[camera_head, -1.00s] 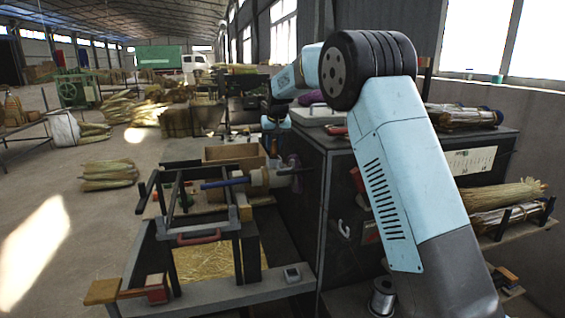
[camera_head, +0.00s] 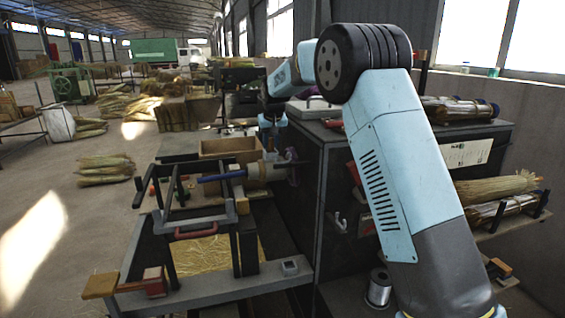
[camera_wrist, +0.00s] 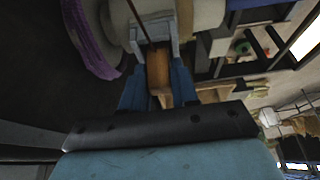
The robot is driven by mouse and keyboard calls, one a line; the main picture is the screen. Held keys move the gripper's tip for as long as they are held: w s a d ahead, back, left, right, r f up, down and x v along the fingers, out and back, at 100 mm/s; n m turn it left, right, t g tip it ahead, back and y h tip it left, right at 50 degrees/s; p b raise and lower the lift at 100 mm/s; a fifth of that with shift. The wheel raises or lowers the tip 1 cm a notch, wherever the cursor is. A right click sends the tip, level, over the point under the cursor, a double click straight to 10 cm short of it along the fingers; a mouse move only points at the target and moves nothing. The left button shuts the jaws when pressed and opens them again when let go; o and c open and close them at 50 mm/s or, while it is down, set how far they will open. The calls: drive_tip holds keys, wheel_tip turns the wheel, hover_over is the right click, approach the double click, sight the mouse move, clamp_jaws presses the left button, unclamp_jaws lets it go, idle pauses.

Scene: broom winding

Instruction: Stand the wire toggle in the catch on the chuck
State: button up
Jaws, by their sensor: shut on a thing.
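My gripper (camera_wrist: 155,80) has its blue fingers shut on a brown, wood-coloured piece (camera_wrist: 158,72), seemingly the wire toggle. A thin wire (camera_wrist: 139,20) runs from near it to the top edge of the wrist view. A pale grey forked part (camera_wrist: 134,36) sits around the wire's lower end; I cannot tell if it is the catch or the fingertips. The pale round chuck (camera_head: 261,172) is beside my gripper, with a purple ring (camera_wrist: 88,38) next to it. In the head view my gripper (camera_head: 272,150) is small and partly hidden; the toggle cannot be made out.
A dark cabinet (camera_head: 335,190) stands right of the chuck. An open wooden box (camera_head: 226,147) lies behind it. A dark frame with a red handle (camera_head: 195,233) stands in front, left. A wire spool (camera_head: 379,288) stands at the lower right. The floor at left has free room.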

drive_tip(key=o, duration=0.9)
drive_tip(key=shift+r, duration=0.1)
drive_tip(key=v, duration=1.3)
drive_tip(key=shift+s+d+r, duration=0.1)
drive_tip(key=shift+s+r, duration=0.05)
